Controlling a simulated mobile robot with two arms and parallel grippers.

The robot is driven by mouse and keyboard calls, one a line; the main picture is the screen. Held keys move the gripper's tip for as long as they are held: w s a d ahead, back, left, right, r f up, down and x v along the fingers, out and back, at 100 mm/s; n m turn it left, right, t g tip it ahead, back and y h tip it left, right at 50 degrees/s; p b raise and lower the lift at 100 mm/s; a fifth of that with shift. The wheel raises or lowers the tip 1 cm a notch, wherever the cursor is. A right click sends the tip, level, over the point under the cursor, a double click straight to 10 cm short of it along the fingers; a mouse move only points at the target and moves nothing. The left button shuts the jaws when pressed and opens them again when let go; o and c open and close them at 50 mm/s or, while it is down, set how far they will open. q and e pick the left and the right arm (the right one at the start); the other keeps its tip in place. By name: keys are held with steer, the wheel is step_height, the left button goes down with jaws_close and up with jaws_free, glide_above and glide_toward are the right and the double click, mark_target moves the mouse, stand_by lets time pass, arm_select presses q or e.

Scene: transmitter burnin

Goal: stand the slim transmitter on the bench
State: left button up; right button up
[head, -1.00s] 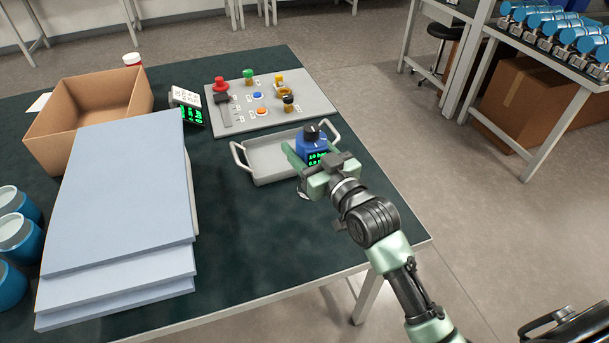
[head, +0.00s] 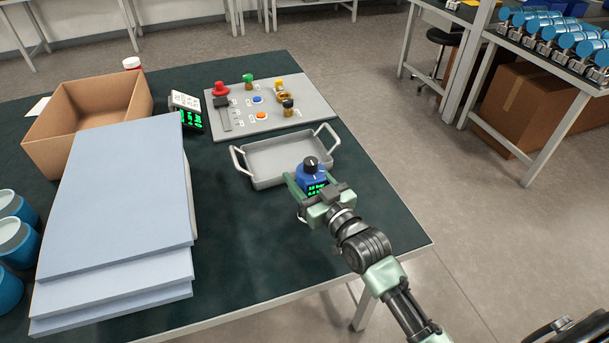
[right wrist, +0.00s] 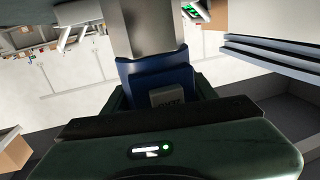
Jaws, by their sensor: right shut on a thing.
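My right gripper (head: 314,193) is shut on a blue transmitter (head: 311,175) with a black knob on top and a green lit display. It is held about upright at the near right corner of the grey tray (head: 262,181). I cannot tell whether its base touches the bench (head: 300,262). In the right wrist view, the blue body (right wrist: 160,77) sits between the fingers; its lower part is hidden by the gripper. My left gripper is not in view.
A grey control panel (head: 240,128) with coloured buttons lies behind the tray. A black-and-white meter (head: 190,118) stands left of it. Bench in front of the tray is clear.

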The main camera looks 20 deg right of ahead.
steer(key=o, duration=1.3)
steer(key=shift+f, duration=0.1)
steer(key=shift+o, duration=0.2)
steer(key=shift+r, duration=0.25)
steer(key=v, duration=1.2)
